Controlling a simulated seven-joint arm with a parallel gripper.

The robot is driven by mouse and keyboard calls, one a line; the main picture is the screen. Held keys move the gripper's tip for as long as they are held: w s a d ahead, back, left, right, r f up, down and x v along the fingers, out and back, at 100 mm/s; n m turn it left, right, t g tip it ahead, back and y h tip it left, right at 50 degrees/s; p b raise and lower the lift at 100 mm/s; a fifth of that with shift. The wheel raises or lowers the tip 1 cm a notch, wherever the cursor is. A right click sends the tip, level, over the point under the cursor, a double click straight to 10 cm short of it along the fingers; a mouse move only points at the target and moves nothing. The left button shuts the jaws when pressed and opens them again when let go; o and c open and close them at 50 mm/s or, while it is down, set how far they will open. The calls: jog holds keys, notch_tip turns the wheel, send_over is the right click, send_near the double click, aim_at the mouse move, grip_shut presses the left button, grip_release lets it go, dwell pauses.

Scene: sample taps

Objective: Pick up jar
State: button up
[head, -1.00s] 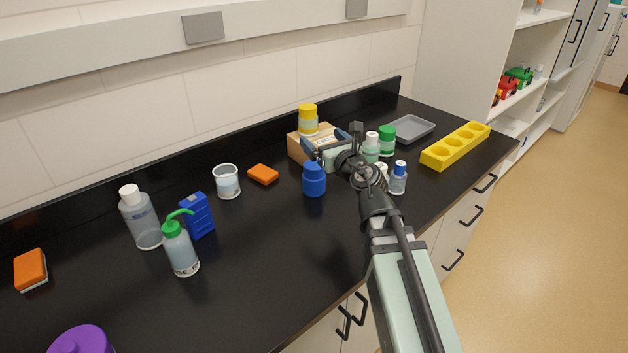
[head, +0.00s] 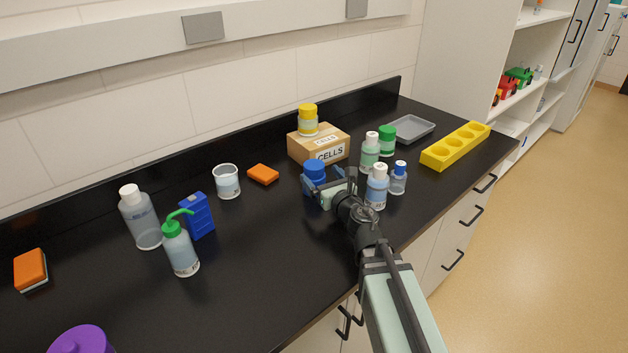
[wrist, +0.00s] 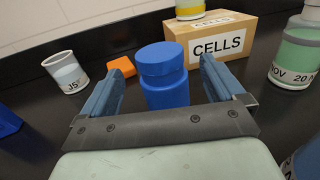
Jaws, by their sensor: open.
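A blue jar (head: 314,172) with a blue lid stands upright on the black bench, in front of the cardboard box. My gripper (head: 329,182) is open and low at this jar. In the wrist view the blue jar (wrist: 164,78) stands between the two spread fingers, with gaps visible on both sides. The jar's lower part is hidden by my gripper. A yellow-lidded jar (head: 308,120) stands on top of the box. A green-lidded jar (head: 386,141) stands to the right of the box.
The box (head: 318,146) is labelled CELLS. Several bottles, including a white-capped one (head: 377,187), stand close to my gripper's right. An orange block (head: 263,174) and a beaker (head: 227,182) are to the left.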

aim_at(311, 162)
jog(key=x, duration=0.7)
jog(key=c, duration=1.1)
